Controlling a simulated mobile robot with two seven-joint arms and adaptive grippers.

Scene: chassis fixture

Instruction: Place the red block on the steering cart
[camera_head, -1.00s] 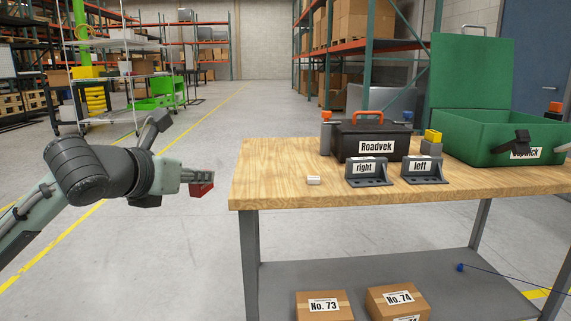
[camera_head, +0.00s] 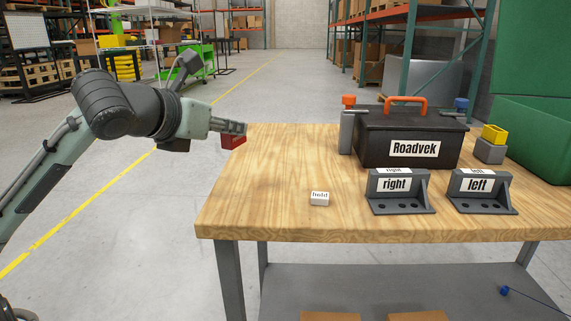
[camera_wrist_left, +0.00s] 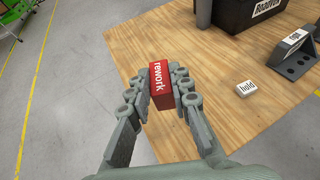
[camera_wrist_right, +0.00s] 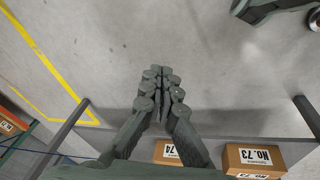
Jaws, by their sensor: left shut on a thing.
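The red block (camera_head: 233,142) is held between the fingers of my left gripper (camera_head: 230,128), over or beside the table's far left corner. In the left wrist view the block (camera_wrist_left: 161,84) reads "rework" and sits between both fingers, with wood behind it. My right gripper (camera_wrist_right: 161,84) shows only in the right wrist view; its fingers are together and empty, above the floor by the table's lower shelf. A white wire cart (camera_head: 150,30) and a green cart (camera_head: 190,62) stand in the background at the upper left; no label shows which is the steering cart.
The wooden table (camera_head: 260,215) carries a small white "hold" block (camera_head: 319,198), "right" (camera_head: 395,190) and "left" (camera_head: 480,190) brackets, a black Roadvek toolbox (camera_head: 410,140), a yellow block (camera_head: 494,133) and a green case (camera_head: 540,130). Its left part is bare. Floor left is open.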

